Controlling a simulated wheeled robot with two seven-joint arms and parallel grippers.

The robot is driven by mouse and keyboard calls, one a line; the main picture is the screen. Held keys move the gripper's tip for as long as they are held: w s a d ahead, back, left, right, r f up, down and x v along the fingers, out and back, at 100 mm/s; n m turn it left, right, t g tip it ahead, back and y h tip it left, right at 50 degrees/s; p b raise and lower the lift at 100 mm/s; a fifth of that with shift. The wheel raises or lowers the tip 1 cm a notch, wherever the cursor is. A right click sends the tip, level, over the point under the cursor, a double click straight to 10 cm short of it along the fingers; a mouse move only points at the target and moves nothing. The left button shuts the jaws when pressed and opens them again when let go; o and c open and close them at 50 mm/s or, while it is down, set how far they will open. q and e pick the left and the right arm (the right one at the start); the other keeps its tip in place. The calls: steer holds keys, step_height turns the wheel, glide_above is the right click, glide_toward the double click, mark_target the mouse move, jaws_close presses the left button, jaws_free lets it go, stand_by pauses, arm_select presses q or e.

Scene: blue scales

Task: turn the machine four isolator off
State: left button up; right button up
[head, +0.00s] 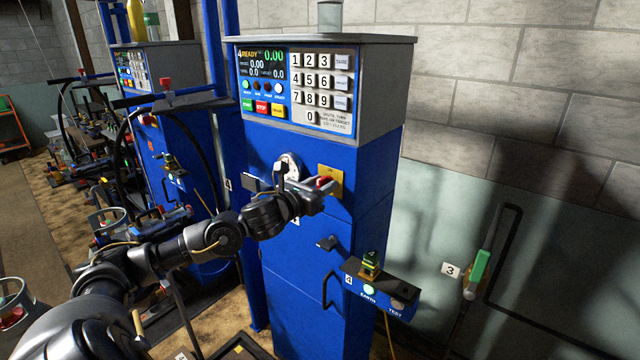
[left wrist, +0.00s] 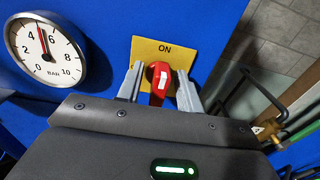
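The isolator is a red handle (head: 325,181) on a yellow plate (head: 334,171), on the blue front of the machine marked 4 (head: 240,54). In the left wrist view the red handle (left wrist: 159,80) stands roughly upright below the word ON on the yellow plate (left wrist: 178,52). My left gripper (head: 318,190) is at the handle. In the left wrist view the fingers of my left gripper (left wrist: 159,88) stand on either side of the handle, with visible gaps, so it is open around it. The handle's lower end is hidden by the gripper body. My right gripper is not seen.
A round pressure gauge (left wrist: 45,48) is left of the plate. The keypad panel (head: 322,82) is above. A black handle (head: 327,243) and a small shelf box (head: 382,288) stick out below. Another blue machine (head: 160,140) stands at left. A green-handled valve (head: 478,270) is on the right wall.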

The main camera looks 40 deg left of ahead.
arm_select(q)
steer(key=shift+c, duration=0.2)
jaws_close()
steer(key=shift+n, duration=0.3)
steer(key=n, duration=0.2)
steer(key=shift+a+n+b, duration=0.1)
steer(key=shift+n+b, duration=0.25)
steer(key=shift+n, duration=0.05)
steer(key=n, duration=0.4)
steer(key=shift+a+n, duration=0.15)
steer(key=shift+n, duration=0.15)
steer(key=n+p, duration=0.1)
steer(key=n, duration=0.3)
steer(key=shift+f, duration=0.1)
steer(key=n+p, duration=0.1)
steer(key=n, duration=0.1)
steer(key=n+p, duration=0.1)
steer(key=n, duration=0.3)
steer(key=shift+a+f+p, duration=0.1)
steer(key=shift+f+p, duration=0.15)
steer(key=shift+p, duration=0.15)
